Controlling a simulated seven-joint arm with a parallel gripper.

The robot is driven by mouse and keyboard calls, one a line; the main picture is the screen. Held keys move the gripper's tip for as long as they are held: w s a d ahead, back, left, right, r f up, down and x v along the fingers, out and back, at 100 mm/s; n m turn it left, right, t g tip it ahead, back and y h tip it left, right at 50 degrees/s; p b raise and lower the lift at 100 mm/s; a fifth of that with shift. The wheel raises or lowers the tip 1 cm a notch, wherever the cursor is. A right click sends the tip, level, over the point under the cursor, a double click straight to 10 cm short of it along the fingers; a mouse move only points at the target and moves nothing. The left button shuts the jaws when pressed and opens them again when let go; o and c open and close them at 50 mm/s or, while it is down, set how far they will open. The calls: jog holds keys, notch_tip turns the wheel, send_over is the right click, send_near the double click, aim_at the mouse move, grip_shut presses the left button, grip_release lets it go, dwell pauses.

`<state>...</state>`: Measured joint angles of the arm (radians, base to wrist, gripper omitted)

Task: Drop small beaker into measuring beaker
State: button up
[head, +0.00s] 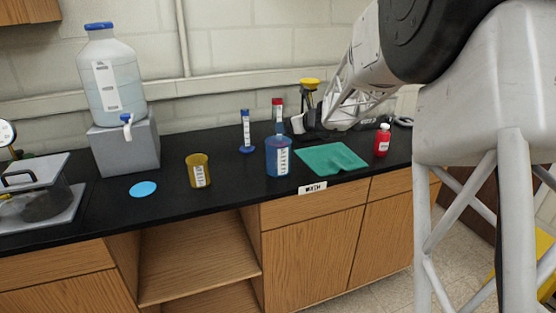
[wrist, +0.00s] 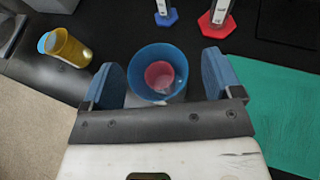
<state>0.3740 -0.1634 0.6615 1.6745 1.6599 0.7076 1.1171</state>
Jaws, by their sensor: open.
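The blue measuring beaker (head: 278,158) stands upright on the black counter, left of the green mat. In the wrist view the blue beaker (wrist: 137,62) is seen from above, its mouth open. A small pink-red round beaker (wrist: 159,74) shows inside its rim; how deep it sits is hard to tell. My gripper (wrist: 163,77) is open, with its two blue fingers apart on the left and right of the beaker's mouth in the picture. Nothing is held between them. In the head view the arm comes in from the upper right, ending above and right of the blue beaker.
A yellow beaker (head: 198,171) and a light blue disc (head: 143,189) are to the left. Blue (head: 246,133) and red-topped (head: 278,110) cylinders stand behind. The green mat (head: 330,158) and a red bottle (head: 382,140) are to the right. The counter's front edge is close.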

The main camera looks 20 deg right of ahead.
jog(key=shift+v, duration=2.65)
jog(key=shift+r, duration=0.1)
jog(key=s+a+r+n+g, duration=0.2)
jog(key=s+a+n+g, duration=0.5)
jog(key=s+a+n, duration=1.05)
jog(key=s+a+f+n+g+h, duration=0.1)
jog(key=s+n, duration=0.6)
jog(key=s, duration=0.7)
jog(key=s+a+f+n+g+h, duration=0.2)
jog(key=s+f+n+h, duration=0.2)
jog(key=s, duration=1)
jog(key=n, duration=0.3)
jog(key=shift+h, duration=0.3)
